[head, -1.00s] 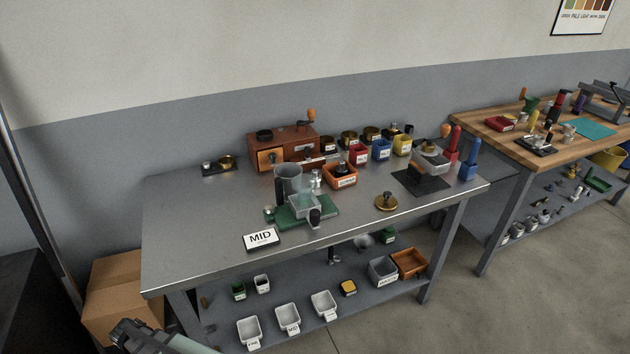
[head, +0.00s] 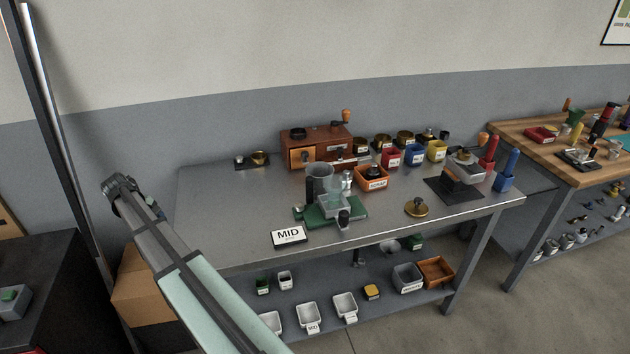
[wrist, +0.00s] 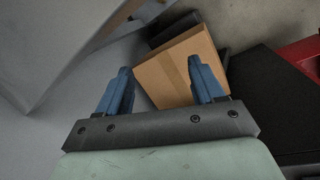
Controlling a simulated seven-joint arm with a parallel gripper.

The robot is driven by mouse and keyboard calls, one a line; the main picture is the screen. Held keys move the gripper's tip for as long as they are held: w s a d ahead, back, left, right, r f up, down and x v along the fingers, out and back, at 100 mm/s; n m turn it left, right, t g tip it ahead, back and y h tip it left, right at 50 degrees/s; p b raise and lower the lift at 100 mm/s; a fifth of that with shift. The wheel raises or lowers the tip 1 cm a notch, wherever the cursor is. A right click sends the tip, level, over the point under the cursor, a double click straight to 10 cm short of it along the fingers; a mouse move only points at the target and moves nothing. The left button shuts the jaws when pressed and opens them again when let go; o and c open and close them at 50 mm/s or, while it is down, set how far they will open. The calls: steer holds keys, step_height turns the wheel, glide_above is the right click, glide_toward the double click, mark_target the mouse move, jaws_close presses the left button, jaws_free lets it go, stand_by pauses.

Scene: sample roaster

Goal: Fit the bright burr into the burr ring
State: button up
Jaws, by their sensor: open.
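My gripper (wrist: 160,67) is open and empty in the wrist view, its two blue fingers apart above the floor area by a cardboard box. In the head view my arm reaches up at the left, clear of the steel bench; the fingers cannot be made out there. I cannot tell the bright burr or the burr ring for certain at this size. A small black plate (head: 252,162) at the bench's back left bears a brass round part (head: 260,156) and a small pale part. An orange bin (head: 371,181) at mid-bench holds a dark round part.
The steel bench (head: 225,215) has free room at its left. The cardboard box (wrist: 178,68) is on the floor.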

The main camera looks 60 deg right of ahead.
steer(key=shift+m, duration=0.3)
steer(key=d+r, duration=0.6)
steer(key=d, duration=0.1)
steer(key=s+d+r, duration=0.1)
steer(key=d+r, duration=0.2)
steer(key=shift+d+r, duration=0.1)
steer(key=shift+d, duration=0.25)
steer(key=s+d+r+m, duration=0.1)
steer(key=s+d+r, duration=0.2)
steer(key=s+d, duration=1)
step_height(320, 180, up, 8)
steer(key=m+y, duration=0.2)
steer(key=y, duration=0.1)
glide_above(347, 171)
step_height(347, 171, down, 13)
steer(key=shift+a+r, duration=0.1)
steer(key=shift+a, duration=0.05)
steer(key=c, duration=1)
